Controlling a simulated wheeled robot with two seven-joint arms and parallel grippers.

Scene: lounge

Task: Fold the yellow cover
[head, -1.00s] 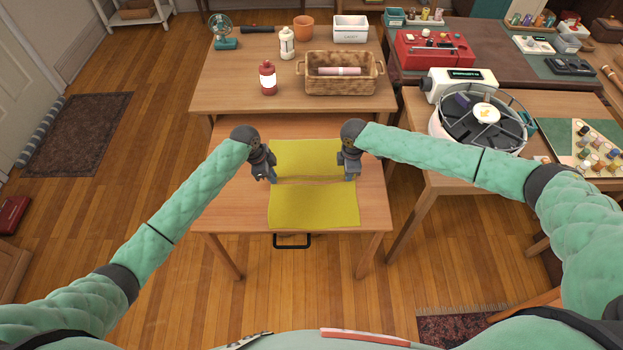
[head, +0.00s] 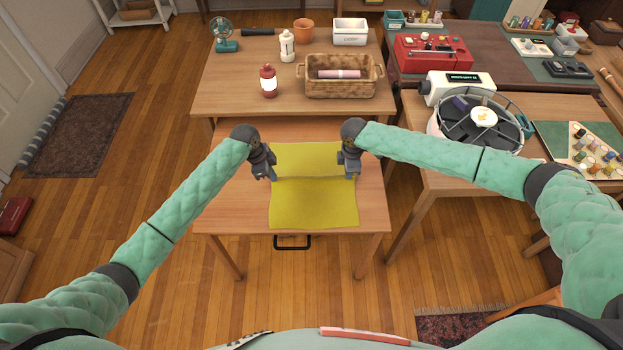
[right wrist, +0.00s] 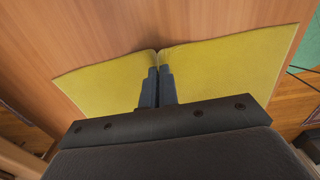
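The yellow cover (head: 314,205) lies on the near wooden table, with a raised crease running across its middle between my two grippers. Its far part and near part both lie spread on the table. My left gripper (head: 266,173) is at the cover's left edge, at one end of the crease, and looks shut on it; its fingertips are small in view. My right gripper (head: 350,172) is at the right edge, at the other end. In the right wrist view its fingers (right wrist: 158,82) are close together on the pinched cover (right wrist: 222,62), with the crease leading away from them.
Bare table wood (head: 240,205) shows beside the cover, with a dark handle (head: 292,243) at the front. Behind stands a table with a wicker basket (head: 345,88), a red lantern (head: 268,82) and other items. A round device (head: 482,122) stands on the right table.

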